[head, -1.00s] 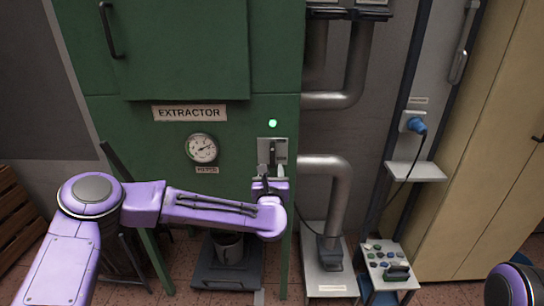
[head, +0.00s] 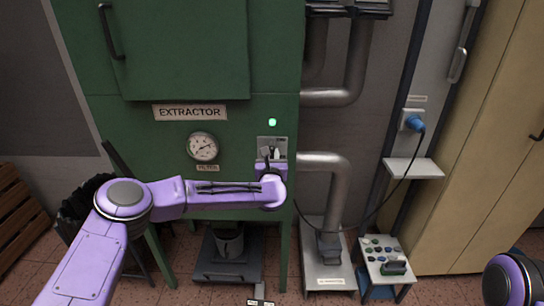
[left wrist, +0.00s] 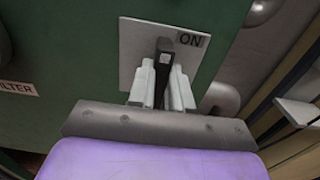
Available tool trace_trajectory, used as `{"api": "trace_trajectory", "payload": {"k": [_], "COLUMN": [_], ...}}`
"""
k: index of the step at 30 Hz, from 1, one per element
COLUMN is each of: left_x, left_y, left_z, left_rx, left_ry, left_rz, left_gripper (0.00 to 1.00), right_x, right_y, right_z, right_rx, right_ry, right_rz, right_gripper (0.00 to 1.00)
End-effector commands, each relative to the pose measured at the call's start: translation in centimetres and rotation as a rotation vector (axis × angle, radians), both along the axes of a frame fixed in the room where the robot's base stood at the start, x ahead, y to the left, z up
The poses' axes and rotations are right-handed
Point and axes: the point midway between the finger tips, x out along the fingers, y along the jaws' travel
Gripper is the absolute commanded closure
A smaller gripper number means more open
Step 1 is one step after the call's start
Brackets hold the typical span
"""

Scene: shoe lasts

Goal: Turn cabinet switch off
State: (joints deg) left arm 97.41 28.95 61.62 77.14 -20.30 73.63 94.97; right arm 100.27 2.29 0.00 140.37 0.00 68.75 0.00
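The cabinet switch is a dark lever (left wrist: 164,62) on a pale plate (left wrist: 136,50) marked "ON" at its upper right in the left wrist view. In the head view its plate (head: 264,142) is on the green extractor cabinet (head: 180,60), below a lit green lamp (head: 272,122). My left gripper (left wrist: 163,88) is at the plate, with its two pale fingers close on either side of the lever, which fills the narrow gap. In the head view the left gripper (head: 271,157) covers the lower plate. My right gripper is out of view; only part of my right arm shows at lower right.
A round gauge (head: 203,147) is left of the switch. Grey pipes (head: 335,185) run close on the right. A blue plug (head: 413,122) with a cable and a small shelf (head: 413,168) are farther right. A bucket (head: 229,243) stands below my left arm.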

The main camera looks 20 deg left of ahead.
Motion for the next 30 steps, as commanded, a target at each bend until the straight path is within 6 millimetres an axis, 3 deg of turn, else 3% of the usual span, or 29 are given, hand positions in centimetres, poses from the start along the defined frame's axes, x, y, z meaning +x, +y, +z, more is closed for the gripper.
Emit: {"api": "trace_trajectory", "payload": {"k": [14, 30], "left_x": [0.0, 0.1], "left_y": [-0.2, -0.6], "left_z": [-0.2, -0.3], "left_rx": [0.126, 0.600], "left_ry": [0.035, 0.170], "left_rz": [0.000, -0.001], "left_gripper": [1.00, 1.00], "right_x": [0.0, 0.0], "right_y": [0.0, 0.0], "right_z": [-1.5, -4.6], "right_rx": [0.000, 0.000], "right_ry": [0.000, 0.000], "right_rz": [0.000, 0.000], "right_gripper": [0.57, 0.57]}}
